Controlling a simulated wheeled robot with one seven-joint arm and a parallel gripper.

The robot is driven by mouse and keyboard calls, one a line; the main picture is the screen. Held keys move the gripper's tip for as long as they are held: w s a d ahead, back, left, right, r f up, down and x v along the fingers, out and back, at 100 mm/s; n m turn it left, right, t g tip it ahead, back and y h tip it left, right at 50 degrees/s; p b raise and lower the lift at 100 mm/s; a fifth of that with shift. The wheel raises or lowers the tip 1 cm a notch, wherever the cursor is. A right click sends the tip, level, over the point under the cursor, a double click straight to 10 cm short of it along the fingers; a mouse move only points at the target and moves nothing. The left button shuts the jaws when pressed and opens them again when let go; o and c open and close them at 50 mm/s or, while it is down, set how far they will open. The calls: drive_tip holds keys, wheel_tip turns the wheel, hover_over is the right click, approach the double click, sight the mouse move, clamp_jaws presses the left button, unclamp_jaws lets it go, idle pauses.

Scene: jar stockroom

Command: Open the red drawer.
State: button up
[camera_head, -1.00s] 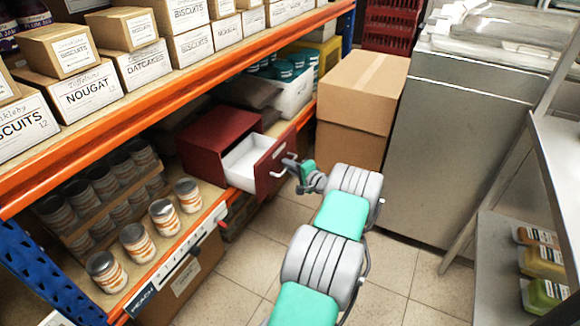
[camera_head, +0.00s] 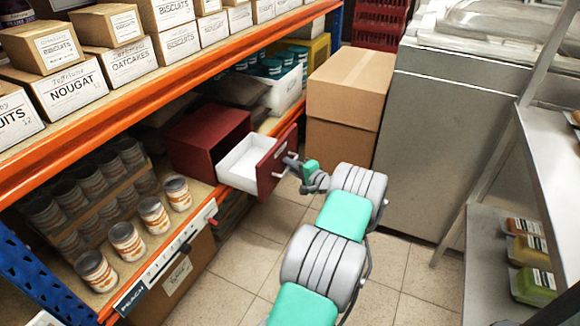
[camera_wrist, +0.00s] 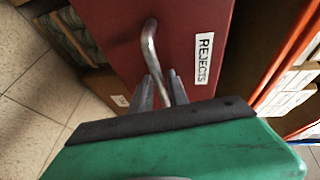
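The red drawer unit (camera_head: 205,142) sits on the lower shelf. Its drawer (camera_head: 277,165) stands well out, and its white inside (camera_head: 243,162) looks empty. The drawer front also fills the upper middle of the wrist view (camera_wrist: 190,25), with a "REJECTS" label. A metal bar handle (camera_wrist: 150,50) is on that front. My gripper (camera_wrist: 160,92) has its two fingers close together, one on each side of the handle's lower part, and appears shut on it. In the head view my gripper (camera_head: 293,163) is at the drawer front, its fingertips small there.
Tins (camera_head: 126,240) stand on the shelf left of the unit. A white bin (camera_head: 285,88) is behind it. A cardboard box (camera_head: 345,100) and a steel cabinet (camera_head: 430,150) stand beyond the drawer. A rack (camera_head: 545,160) is at the right. Tiled floor (camera_head: 400,290) is open around my arm.

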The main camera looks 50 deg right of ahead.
drive_tip(key=p+v, duration=0.1)
drive_tip(key=v, duration=0.6)
drive_tip(key=shift+s, duration=0.4)
drive_tip(key=shift+a+r, duration=0.1)
